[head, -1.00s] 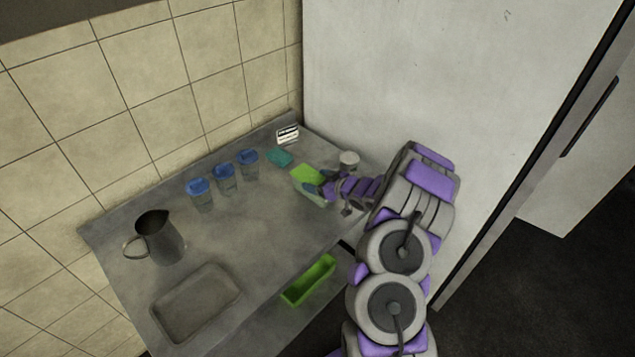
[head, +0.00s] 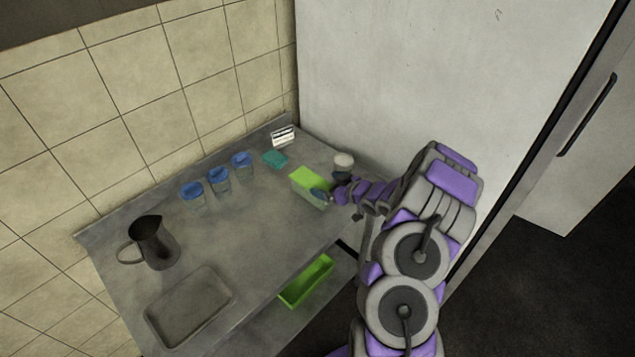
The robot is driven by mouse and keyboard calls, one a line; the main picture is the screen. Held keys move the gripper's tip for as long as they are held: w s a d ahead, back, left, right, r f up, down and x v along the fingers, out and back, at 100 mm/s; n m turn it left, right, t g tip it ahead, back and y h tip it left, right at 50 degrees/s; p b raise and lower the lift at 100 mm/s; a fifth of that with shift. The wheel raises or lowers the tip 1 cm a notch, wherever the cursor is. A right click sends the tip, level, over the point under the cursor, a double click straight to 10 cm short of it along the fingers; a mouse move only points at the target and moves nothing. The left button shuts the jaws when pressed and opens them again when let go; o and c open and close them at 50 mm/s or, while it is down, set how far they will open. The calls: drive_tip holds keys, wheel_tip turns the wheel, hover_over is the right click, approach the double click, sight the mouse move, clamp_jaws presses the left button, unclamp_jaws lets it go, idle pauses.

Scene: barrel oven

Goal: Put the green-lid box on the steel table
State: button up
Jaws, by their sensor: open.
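The green-lid box (head: 307,184), a clear container with a bright green lid, stands upright on the steel table (head: 255,245) toward its right side. My gripper (head: 325,193) is open, just right of the box and close to its right side. A finger overlaps the box's lower right corner in the picture; I cannot tell whether it touches. My arm comes in from the right and hides part of the table's right edge.
Three blue-lidded containers (head: 218,181), a teal box (head: 275,158), a small card (head: 283,137) and a white-topped jar (head: 344,162) stand behind. A metal pitcher (head: 152,243) and shallow tray (head: 190,306) are left. A green bin (head: 306,281) sits on the lower shelf.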

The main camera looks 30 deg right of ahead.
drive_tip(key=a+p+v, duration=0.1)
drive_tip(key=v, duration=0.7)
wheel_tip(320, 180, up, 8)
drive_tip(key=a+g+h, duration=0.3)
drive_tip(key=g+h, duration=0.1)
drive_tip(key=s+a+r+m+g+h, duration=0.2)
drive_tip(key=s+a+r+g+h, duration=0.15)
drive_tip(key=s+r, duration=0.3)
drive_tip(key=s+a+r+g+y, duration=0.1)
drive_tip(key=s+a+r+g, duration=0.1)
drive_tip(key=s+a, duration=0.4)
drive_tip(key=s+a+r+m+g+y, duration=0.1)
drive_tip(key=s+a, duration=0.5)
drive_tip(key=s, duration=0.9)
drive_tip(key=s+a+r+m+g+y, duration=0.1)
drive_tip(key=s+a+r+g, duration=0.2)
drive_tip(key=s+a, duration=0.3)
drive_tip(key=s+g, duration=0.1)
drive_tip(key=s, duration=0.4)
drive_tip(key=shift+s+r, duration=0.15)
drive_tip(key=shift+s, duration=0.1)
drive_tip(key=shift+a+r, duration=0.1)
drive_tip(key=shift+a, duration=0.15)
